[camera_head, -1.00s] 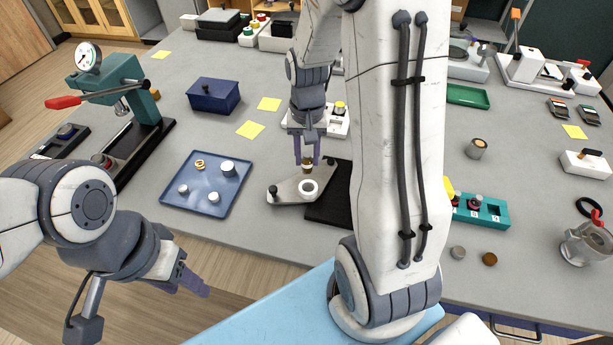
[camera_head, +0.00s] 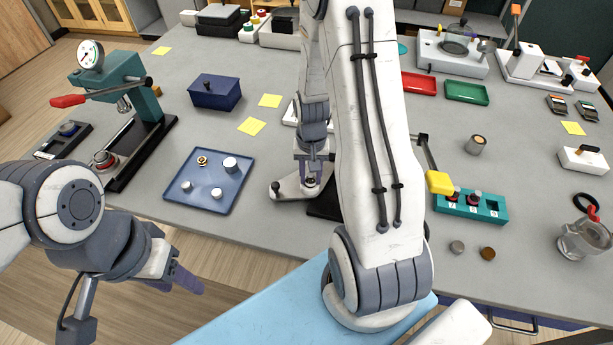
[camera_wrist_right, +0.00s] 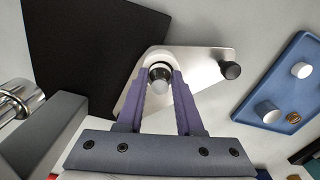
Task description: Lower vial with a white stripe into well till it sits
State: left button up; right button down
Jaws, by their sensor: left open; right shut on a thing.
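My right gripper (camera_head: 313,172) is shut on a small vial (camera_head: 310,181) at the pale metal plate (camera_head: 286,192). In the right wrist view, the fingers (camera_wrist_right: 160,82) flank the vial (camera_wrist_right: 161,84), whose grey-white top faces the camera. A dark round edge and a pale ring (camera_wrist_right: 157,67) show around it on the plate (camera_wrist_right: 205,62). The vial stands at that well; its lower part is hidden, so I cannot tell whether it is seated. No white stripe can be made out. My left gripper (camera_head: 185,281) is open and empty, off the table's front edge.
A blue tray (camera_head: 236,192) with several small pieces lies left of the plate. A teal block (camera_head: 497,216) with numbered places stands right of my arm. A press (camera_head: 145,100) stands at the left.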

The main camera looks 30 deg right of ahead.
aim_at(310, 175)
jog(key=c, duration=0.6)
grip_release()
jog(key=shift+f, duration=0.1)
jog(key=shift+o, duration=0.2)
jog(key=shift+r, duration=0.25)
jog(key=shift+w+r, duration=0.1)
jog(key=shift+r, duration=0.1)
notch_tip(310, 175, up, 12)
jog(key=f+b, duration=0.1)
jog(key=b, duration=0.1)
jog(key=s+a+r+n, duration=0.3)
jog(key=a+n, duration=0.2)
jog(key=a, duration=0.8)
jog(key=s+a+r+n+y, duration=0.1)
jog(key=s+a+r+n, duration=0.1)
jog(key=s+a+n, duration=0.7)
jog(key=s+a, duration=0.3)
jog(key=s, duration=0.2)
jog(key=shift+s, duration=0.3)
